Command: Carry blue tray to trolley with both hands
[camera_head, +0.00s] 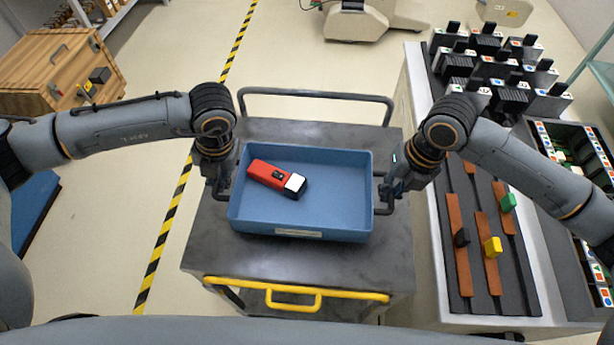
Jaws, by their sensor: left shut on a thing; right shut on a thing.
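The blue tray (335,205) is in the middle of the head view, over the dark top of the trolley (280,132). I cannot tell whether it rests on that top or hangs just above it. A red device with a white end (277,178) lies inside the tray. My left gripper (222,188) is shut at the tray's left side. My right gripper (384,196) is shut at the tray's right side, by a dark handle. The fingertips are partly hidden against the tray's ends.
The trolley has a dark rear rail (315,93) and a yellow front handle (295,298). A white workbench (427,215) with racks and colored blocks stands close on the right. A wooden crate (60,72) is at far left. Yellow-black floor tape (170,225) runs left of the trolley.

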